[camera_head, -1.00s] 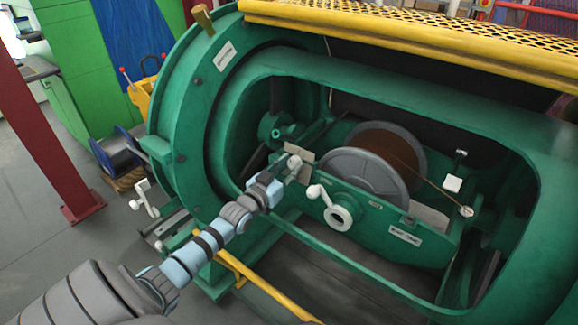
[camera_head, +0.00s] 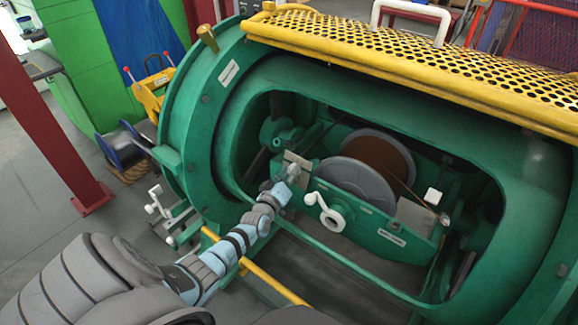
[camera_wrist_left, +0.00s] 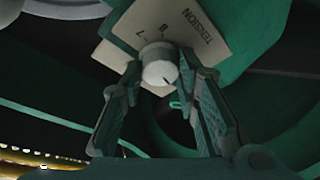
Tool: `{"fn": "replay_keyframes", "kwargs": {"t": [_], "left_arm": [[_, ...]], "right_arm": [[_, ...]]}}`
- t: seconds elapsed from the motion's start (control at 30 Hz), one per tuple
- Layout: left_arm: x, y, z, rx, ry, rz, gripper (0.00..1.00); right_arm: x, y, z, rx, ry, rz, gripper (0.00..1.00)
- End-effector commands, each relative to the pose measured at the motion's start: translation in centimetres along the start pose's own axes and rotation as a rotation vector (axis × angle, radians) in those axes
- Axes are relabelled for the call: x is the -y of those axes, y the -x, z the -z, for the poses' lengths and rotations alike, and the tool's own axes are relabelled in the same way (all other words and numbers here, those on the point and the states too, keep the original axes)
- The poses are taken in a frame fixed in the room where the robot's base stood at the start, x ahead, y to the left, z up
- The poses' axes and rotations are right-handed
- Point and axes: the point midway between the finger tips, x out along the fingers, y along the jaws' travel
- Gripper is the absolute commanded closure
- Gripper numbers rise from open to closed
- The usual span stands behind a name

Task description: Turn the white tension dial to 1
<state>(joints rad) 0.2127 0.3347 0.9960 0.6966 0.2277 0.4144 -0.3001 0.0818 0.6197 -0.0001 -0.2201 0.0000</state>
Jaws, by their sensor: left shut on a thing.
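The white tension dial (camera_wrist_left: 160,66) shows in the left wrist view, in front of a pale plate (camera_wrist_left: 185,25) marked TENSION with the numerals 7 and 8 visible. A small dark mark shows low on the dial's face. The plate is also in the head view (camera_head: 299,160), inside the green machine's opening, where my gripper mostly hides the dial. My left gripper (camera_head: 290,172) is at the plate, with its fingers on either side of the dial, shut on it. The numeral 1 is not visible. My right gripper is not in view.
A white crank (camera_head: 325,212) and a grey reel (camera_head: 355,182) lie just right of my left gripper. The green rim (camera_head: 245,190) of the opening runs around the arm. A yellow rail (camera_head: 255,268) is below, and a yellow perforated guard (camera_head: 420,65) is above.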

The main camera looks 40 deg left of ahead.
Motion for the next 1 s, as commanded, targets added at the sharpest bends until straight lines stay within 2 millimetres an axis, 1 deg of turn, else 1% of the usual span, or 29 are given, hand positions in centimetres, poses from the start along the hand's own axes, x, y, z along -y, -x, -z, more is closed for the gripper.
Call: {"fn": "replay_keyframes", "kwargs": {"t": [0.03,0.1,0.4,0.7,1.0], "left_arm": [[-0.3,0.1,0.2,0.004,0.039,0.014,0.99],[-0.3,0.1,0.3,0.006,0.099,0.031,0.99],[-0.3,0.0,0.2,0.017,0.305,0.095,0.99],[-0.1,0.0,0.1,0.021,0.403,0.125,0.99],[-0.1,0.0,0.0,0.022,0.42,0.13,0.99]], "right_arm": [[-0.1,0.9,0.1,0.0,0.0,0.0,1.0],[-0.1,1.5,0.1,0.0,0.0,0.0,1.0],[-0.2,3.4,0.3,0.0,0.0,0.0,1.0],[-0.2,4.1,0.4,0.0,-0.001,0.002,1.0],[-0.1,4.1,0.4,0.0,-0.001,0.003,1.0]]}}
